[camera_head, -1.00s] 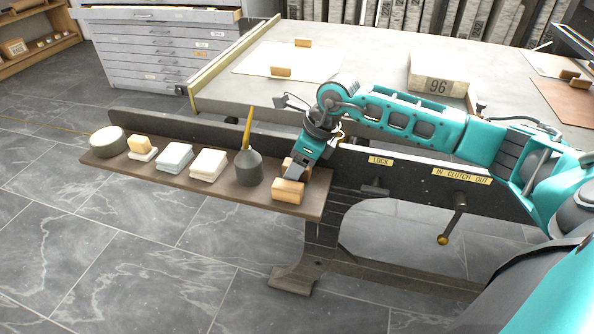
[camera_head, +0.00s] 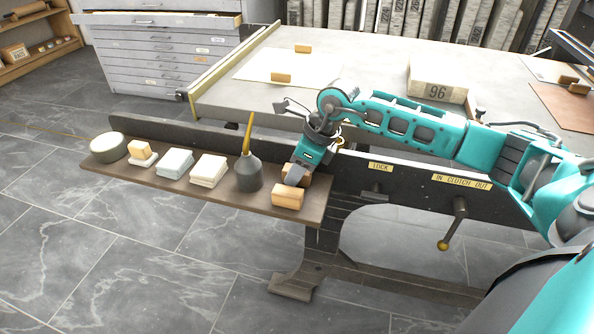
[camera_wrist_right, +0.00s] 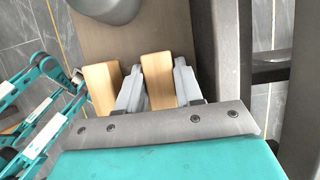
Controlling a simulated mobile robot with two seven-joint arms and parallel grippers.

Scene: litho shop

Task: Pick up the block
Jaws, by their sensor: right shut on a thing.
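Two light wooden blocks sit close together at the right end of a narrow brown shelf (camera_head: 232,199). My right gripper (camera_head: 296,176) reaches down over them from the right. In the right wrist view its grey fingers (camera_wrist_right: 158,90) stand on both sides of one block (camera_wrist_right: 158,75), shut on it. This is the rear block (camera_head: 304,179) in the head view, partly hidden by the gripper. The front block (camera_head: 288,197) lies just outside one finger and also shows in the right wrist view (camera_wrist_right: 101,88). No gap under the held block can be made out. My left gripper is not in view.
A dark can with a yellow spout (camera_head: 249,170) stands just left of the gripper. Farther left are white pads (camera_head: 208,170), a small block on a pad (camera_head: 138,149) and a round tin (camera_head: 109,147). The press's dark side rail (camera_head: 225,140) runs behind the shelf.

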